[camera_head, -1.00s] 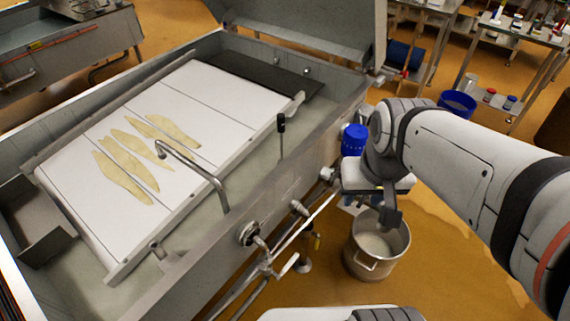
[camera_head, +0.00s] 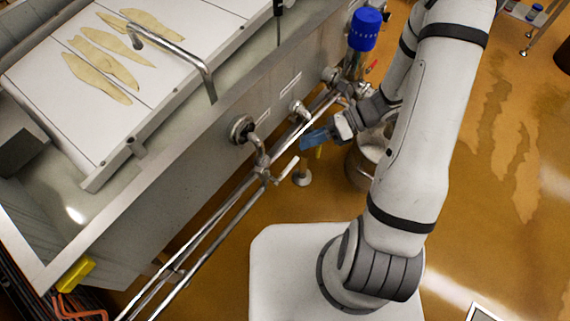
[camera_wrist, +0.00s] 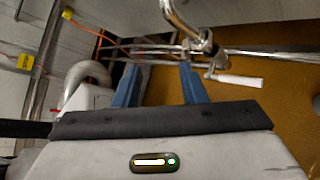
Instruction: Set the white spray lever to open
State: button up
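The white spray lever (camera_head: 287,170) sits on a pipe valve at the front of the steel vat. In the wrist view the white lever (camera_wrist: 240,80) points to the right, just beyond and right of my right finger. My gripper (camera_head: 312,138) is above and to the right of the lever in the head view, apart from it. In the wrist view its two blue fingers (camera_wrist: 160,70) are spread with nothing between them. A curved chrome pipe (camera_wrist: 190,22) and the valve body lie ahead of the fingertips.
Long steel pipes (camera_head: 215,232) run along the front of the vat (camera_head: 190,165). A round valve fitting (camera_head: 242,128) and a blue-capped fitting (camera_head: 364,30) are nearby. A steel pot (camera_head: 362,165) stands partly behind my arm. Open floor lies to the right.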

notch_tip(320, 180, down, 20)
jog(key=w+d+m+t+y+b, duration=0.1)
jog(key=m+t+b, duration=0.2)
jog(key=m, duration=0.5)
jog(key=w+m+t+y+b, duration=0.2)
jog(key=m+t, duration=0.2)
jog(key=m, duration=0.3)
jog(key=b+x, duration=0.1)
jog(key=x, duration=0.6)
jog(key=shift+a+f+b, duration=0.2)
jog(key=shift+a+b, duration=0.1)
jog(key=shift+b, duration=0.1)
jog(key=shift+c, duration=0.6)
grip_shut()
jog(key=shift+s+a, duration=0.1)
